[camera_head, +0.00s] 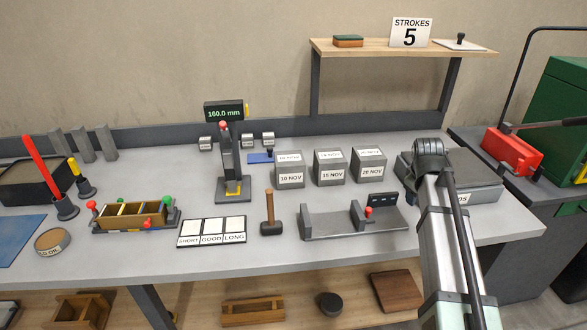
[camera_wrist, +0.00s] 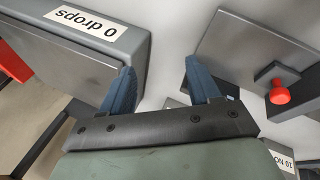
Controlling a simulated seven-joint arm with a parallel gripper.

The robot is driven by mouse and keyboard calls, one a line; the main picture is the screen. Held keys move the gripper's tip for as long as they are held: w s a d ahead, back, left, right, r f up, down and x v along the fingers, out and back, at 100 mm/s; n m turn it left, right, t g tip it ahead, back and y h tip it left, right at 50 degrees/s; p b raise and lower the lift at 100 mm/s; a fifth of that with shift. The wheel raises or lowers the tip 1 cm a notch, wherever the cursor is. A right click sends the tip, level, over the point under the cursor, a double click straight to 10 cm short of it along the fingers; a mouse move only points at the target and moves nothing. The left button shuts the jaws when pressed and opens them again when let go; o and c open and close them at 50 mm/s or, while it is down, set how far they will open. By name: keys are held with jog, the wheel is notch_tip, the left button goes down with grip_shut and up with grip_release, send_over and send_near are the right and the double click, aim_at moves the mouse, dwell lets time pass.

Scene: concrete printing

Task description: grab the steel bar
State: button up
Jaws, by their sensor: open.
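No object is clearly recognisable as the steel bar. Candidates at the left are a long red rod (camera_head: 41,165) leaning in a dark cup, a shorter yellow-topped rod (camera_head: 75,170) in another cup, and several upright grey pieces (camera_head: 81,145) along the back. My gripper (camera_wrist: 162,88) is open, with two blue fingers apart and nothing between them in the wrist view.
Below my gripper are the grey drops unit (camera_wrist: 85,60) and a grey fixture with a red knob (camera_wrist: 279,93). Three labelled cubes (camera_head: 329,168), a hammer (camera_head: 269,220), a gauge stand (camera_head: 231,170) and a wooden mould (camera_head: 134,215) occupy the bench. A shelf (camera_head: 370,48) stands behind.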

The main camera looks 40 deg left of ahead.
aim_at(229, 159)
jog(key=s+a+r+m+y, duration=0.1)
jog(key=s+a, duration=0.2)
jog(key=a, duration=0.5)
jog(key=s+a, duration=0.3)
jog(key=a, duration=0.4)
jog(key=s+a+r+m+y, duration=0.3)
jog(key=s+a+m, duration=0.1)
jog(key=s+a, duration=2.5)
jog(key=w+a, duration=0.6)
jog(key=shift+w+a, duration=0.35)
jog(key=shift+w, duration=0.05)
jog(key=w+a, duration=0.3)
jog(key=shift+a+f, duration=0.1)
jog(key=shift+f, duration=0.3)
jog(key=shift+w+f, duration=0.1)
jog(key=shift+f, duration=0.05)
grip_shut()
